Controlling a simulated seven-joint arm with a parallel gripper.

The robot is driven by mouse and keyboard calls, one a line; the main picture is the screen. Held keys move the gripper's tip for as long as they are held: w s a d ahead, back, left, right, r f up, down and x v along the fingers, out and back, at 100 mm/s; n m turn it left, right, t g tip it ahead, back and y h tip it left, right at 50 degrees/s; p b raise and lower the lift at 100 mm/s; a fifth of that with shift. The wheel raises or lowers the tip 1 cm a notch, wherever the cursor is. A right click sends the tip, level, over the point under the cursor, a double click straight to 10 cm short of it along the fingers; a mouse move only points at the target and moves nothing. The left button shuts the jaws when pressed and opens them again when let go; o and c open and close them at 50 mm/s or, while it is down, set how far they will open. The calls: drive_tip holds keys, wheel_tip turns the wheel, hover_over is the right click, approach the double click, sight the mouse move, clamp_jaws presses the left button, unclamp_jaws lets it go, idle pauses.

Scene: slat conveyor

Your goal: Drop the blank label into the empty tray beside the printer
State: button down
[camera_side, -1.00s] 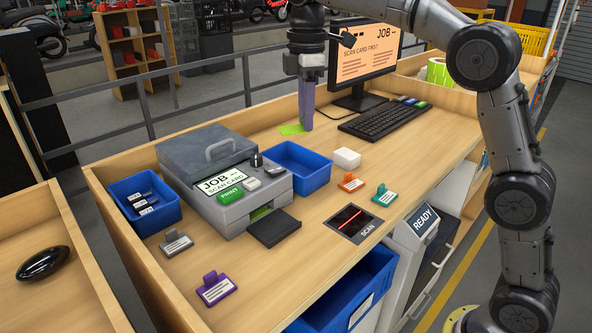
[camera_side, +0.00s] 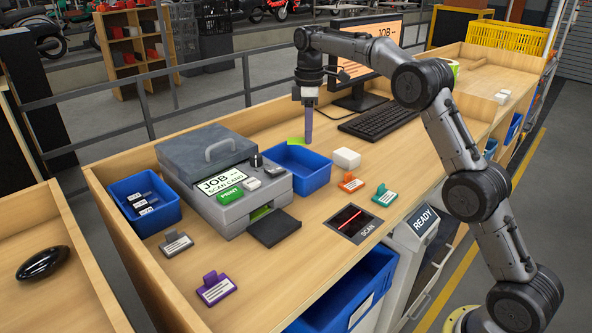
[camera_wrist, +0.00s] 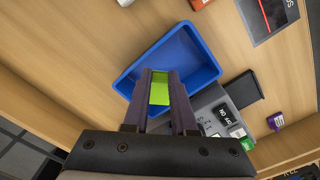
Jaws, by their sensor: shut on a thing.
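The blank label is a small bright green piece (camera_side: 296,141). It is gripped between the purple fingers of my gripper (camera_side: 308,142), and it also shows between them in the wrist view (camera_wrist: 160,92). The empty blue tray (camera_side: 312,184) sits right beside the grey printer (camera_side: 214,168). In the side view my gripper is at the tray's back edge. In the wrist view the tray (camera_wrist: 196,62) appears behind the fingertips and label, and the fingers hide part of it. I cannot tell the exact height of the label above the tray.
A white block (camera_side: 346,158), an orange tag (camera_side: 351,183) and a teal tag (camera_side: 384,195) lie right of the tray. A second blue bin (camera_side: 148,218), left of the printer, holds dark tags. The keyboard (camera_side: 378,121) and monitor (camera_side: 352,95) stand behind. A scan pad (camera_side: 354,223) is in front.

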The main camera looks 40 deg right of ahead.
drive_tip(key=shift+f, duration=1.7)
drive_tip(key=c, duration=0.6)
unclamp_jaws()
drive_tip(key=shift+c, duration=0.2)
drive_tip(key=shift+r, duration=3.8)
